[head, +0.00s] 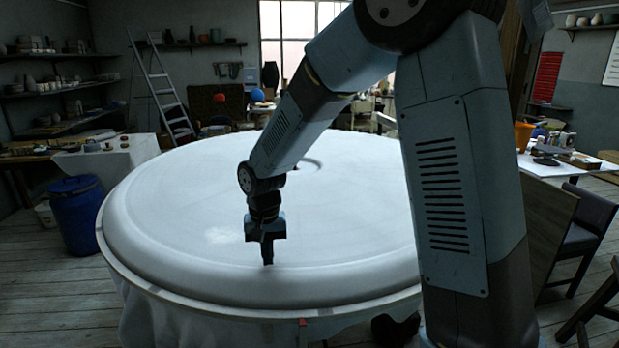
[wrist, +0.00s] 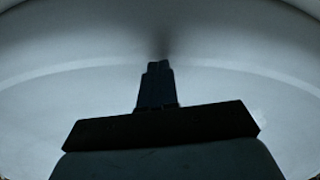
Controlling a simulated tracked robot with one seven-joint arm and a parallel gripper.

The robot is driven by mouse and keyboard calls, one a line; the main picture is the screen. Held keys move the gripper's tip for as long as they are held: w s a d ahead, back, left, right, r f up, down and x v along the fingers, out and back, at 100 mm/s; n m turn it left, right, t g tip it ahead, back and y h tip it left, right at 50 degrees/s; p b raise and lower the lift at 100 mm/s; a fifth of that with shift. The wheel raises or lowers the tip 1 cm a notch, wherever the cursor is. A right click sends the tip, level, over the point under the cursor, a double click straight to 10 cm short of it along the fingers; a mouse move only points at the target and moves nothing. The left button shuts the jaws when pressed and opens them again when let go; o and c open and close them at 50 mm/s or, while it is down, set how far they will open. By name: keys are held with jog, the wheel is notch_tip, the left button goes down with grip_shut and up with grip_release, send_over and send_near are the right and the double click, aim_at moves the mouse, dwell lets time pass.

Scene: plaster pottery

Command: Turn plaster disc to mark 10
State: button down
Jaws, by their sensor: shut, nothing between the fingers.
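The plaster disc (head: 180,215) is a large white round piece with a raised rounded rim and a ring-shaped groove near its middle. It lies flat on a round table. My gripper (head: 267,262) points down at the near part of the disc, by the inner side of the rim. In the wrist view my gripper (wrist: 159,66) is shut and empty, its tips over the white plaster surface (wrist: 60,100). I cannot tell whether the tips touch it. A small red mark (head: 302,322) shows at the table's front edge. No number is readable, and my arm hides the disc's right part.
A blue barrel (head: 77,214) stands close to the disc's left side. A stepladder (head: 163,95) and laden shelves are at the back left. A side table (head: 570,170) with pots and a dark chair (head: 588,222) are at the right. Wooden floor lies open at the front left.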

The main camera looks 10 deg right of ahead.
jog(key=shift+r, duration=2.9)
jog(key=w+d, duration=0.4)
jog(key=d, duration=1.2)
send_near(401, 249)
jog(key=shift+f, duration=2.8)
jog(key=shift+f, duration=0.8)
